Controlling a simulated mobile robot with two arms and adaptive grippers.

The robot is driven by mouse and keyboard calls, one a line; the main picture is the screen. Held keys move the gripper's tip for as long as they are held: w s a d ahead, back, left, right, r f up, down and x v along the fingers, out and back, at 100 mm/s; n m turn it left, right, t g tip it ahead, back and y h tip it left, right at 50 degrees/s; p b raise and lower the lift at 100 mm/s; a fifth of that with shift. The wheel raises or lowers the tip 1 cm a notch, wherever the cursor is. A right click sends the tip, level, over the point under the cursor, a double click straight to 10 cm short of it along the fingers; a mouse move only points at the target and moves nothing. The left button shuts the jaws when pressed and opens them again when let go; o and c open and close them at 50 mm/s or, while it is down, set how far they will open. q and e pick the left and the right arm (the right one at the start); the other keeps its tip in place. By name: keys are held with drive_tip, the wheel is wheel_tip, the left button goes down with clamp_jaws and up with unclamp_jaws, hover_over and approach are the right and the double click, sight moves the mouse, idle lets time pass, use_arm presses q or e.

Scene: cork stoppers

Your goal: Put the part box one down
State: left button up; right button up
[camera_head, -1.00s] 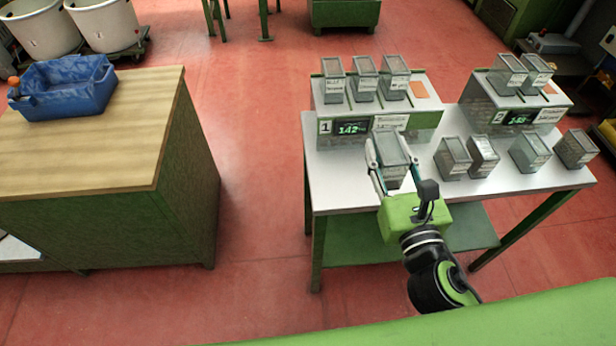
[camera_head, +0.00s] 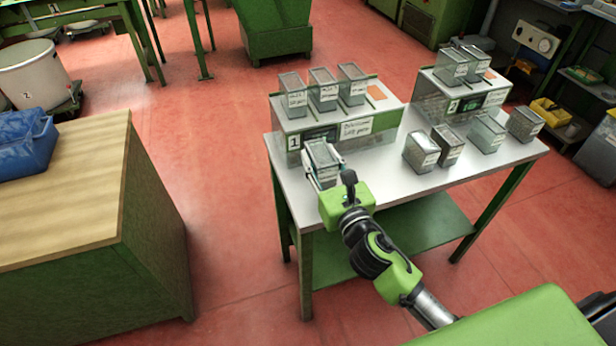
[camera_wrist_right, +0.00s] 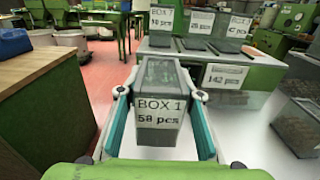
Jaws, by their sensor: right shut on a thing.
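A small grey see-through box, labelled BOX 1 and 58 pcs in the right wrist view (camera_wrist_right: 160,100), is held in my right gripper (camera_head: 321,166). The fingers are shut on its two sides, and the box is upright. In the head view, part box one (camera_head: 322,153) is over the left end of the white table (camera_head: 380,180), in front of the platform marked 1 (camera_head: 373,122). I cannot tell whether its bottom touches the table. My left gripper is not in view.
Three boxes (camera_head: 322,88) stand on platform 1. Two boxes (camera_head: 450,66) stand on platform 2 (camera_head: 430,95). Several boxes (camera_head: 420,150) stand on the table's right half. The tabletop between them and my gripper is clear. A wooden-topped cabinet (camera_head: 80,190) stands left, across a gap.

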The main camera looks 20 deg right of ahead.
drive_tip(key=f, duration=0.1)
drive_tip(key=w+a+f, duration=0.1)
drive_tip(key=f, duration=0.1)
drive_tip(key=shift+w+a+b, duration=0.25)
drive_tip(key=shift+a+b, duration=0.1)
drive_tip(key=shift+a, duration=0.05)
drive_tip(key=shift+w+a+f+b, duration=0.15)
drive_tip(key=shift+f+b, duration=0.2)
drive_tip(key=shift+f, duration=0.55)
drive_tip(key=shift+a+f+b, duration=0.1)
drive_tip(key=shift+f+b, duration=0.25)
drive_tip(key=shift+f, duration=0.55)
drive_tip(key=shift+f, duration=0.1)
drive_tip(key=o, duration=1.2)
